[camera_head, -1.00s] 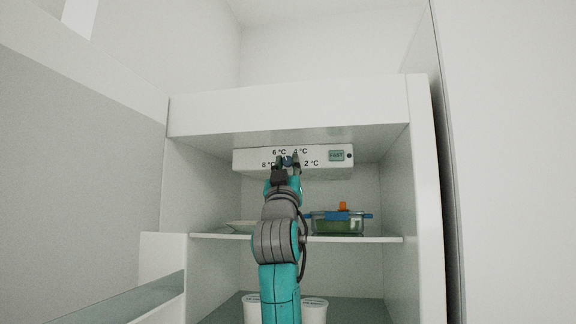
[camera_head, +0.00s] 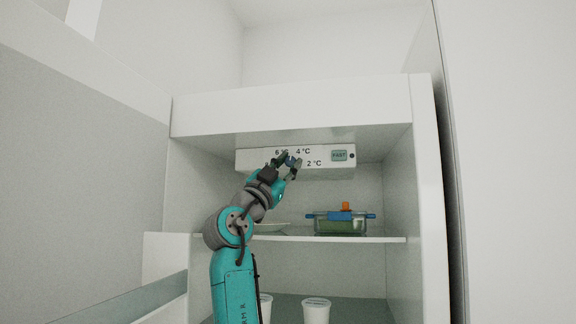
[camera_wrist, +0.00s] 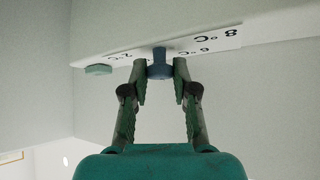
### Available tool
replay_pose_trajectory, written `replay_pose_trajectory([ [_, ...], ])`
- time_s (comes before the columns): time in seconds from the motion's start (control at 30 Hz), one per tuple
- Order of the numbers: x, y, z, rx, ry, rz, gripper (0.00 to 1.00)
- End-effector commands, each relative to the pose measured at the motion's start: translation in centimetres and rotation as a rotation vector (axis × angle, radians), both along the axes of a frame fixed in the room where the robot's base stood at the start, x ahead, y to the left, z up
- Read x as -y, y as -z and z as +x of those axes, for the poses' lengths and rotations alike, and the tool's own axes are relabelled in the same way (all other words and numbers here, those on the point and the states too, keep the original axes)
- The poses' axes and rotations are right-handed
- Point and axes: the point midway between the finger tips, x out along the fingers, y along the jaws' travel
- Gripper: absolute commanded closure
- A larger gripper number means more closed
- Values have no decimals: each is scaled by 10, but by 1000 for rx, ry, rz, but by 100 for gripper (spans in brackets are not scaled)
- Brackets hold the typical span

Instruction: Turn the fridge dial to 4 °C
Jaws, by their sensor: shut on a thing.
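The fridge dial is a small blue knob (camera_wrist: 160,64) on the white control panel (camera_head: 262,160) under the fridge's top. In the head view the dial (camera_head: 291,161) is partly hidden by my gripper. My gripper (camera_wrist: 159,72) is shut on the dial, one finger on each side of it. In the head view my gripper (camera_head: 288,162) is tilted up to the right. The 4 °C label (camera_head: 303,151) shows just above and right of the dial, with 2 °C (camera_head: 314,163) to its right.
A green FAST button (camera_head: 339,155) is right of the dial. On the shelf (camera_head: 385,239) below are a glass container with blue clips (camera_head: 341,224) and a white plate (camera_head: 272,227). White tubs (camera_head: 316,311) stand lower. The fridge walls enclose both sides.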

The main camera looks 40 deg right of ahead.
Motion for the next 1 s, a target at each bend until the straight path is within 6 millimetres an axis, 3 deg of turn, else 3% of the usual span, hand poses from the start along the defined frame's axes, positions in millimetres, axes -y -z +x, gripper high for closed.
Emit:
replay_pose_trajectory([
  [0.5, 0, 1, 2, 14, -2, 14, 100],
  [0.53, 0, 1, 2, 14, -2, 14, 70],
  [0.63, 0, 1, 1, 14, -2, 14, 47],
  [1.0, 0, 0, 1, 15, 0, 13, 47],
])
